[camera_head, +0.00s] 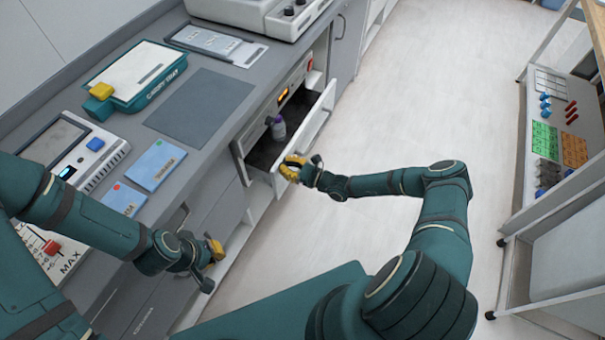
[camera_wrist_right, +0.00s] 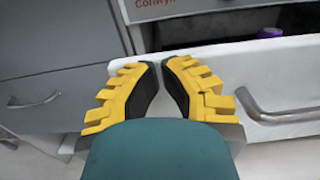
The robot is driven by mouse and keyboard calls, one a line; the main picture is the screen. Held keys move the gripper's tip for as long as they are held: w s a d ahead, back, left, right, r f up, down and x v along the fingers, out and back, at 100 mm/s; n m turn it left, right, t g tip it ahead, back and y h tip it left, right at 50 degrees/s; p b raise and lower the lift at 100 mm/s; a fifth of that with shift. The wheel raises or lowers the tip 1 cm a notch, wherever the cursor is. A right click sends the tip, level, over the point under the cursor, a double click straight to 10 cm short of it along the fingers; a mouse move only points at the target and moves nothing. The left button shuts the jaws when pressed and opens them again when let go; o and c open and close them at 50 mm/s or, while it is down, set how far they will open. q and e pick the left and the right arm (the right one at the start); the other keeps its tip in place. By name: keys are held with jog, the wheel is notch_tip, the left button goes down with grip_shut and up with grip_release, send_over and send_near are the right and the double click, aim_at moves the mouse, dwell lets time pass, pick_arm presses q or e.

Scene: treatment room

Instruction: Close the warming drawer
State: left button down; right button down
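The warming drawer (camera_head: 316,122) stands pulled out of the grey cabinet, with a white front and a dark inside. A small bottle with a purple cap (camera_head: 278,130) stands in it. My right gripper (camera_head: 291,167) is at the near end of the drawer front. In the right wrist view its yellow fingertips (camera_wrist_right: 160,64) point at the white drawer front (camera_wrist_right: 220,72), nearly together with nothing between them. Whether they touch the front is unclear. The drawer's metal handle (camera_wrist_right: 275,113) is to their right. My left gripper (camera_head: 213,250) hangs beside the counter; its finger gap is not clear.
The counter carries a teal-and-white tray box (camera_head: 150,90), blue cards (camera_head: 156,163), a dark mat (camera_head: 199,107) and a white device (camera_head: 75,150). A lit control panel (camera_head: 290,88) sits above the drawer. A wheeled cart (camera_head: 530,150) stands at right. The floor between is clear.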

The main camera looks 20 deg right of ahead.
jog(key=x, duration=0.7)
jog(key=shift+w+b, duration=0.15)
jog(key=shift+b, duration=0.3)
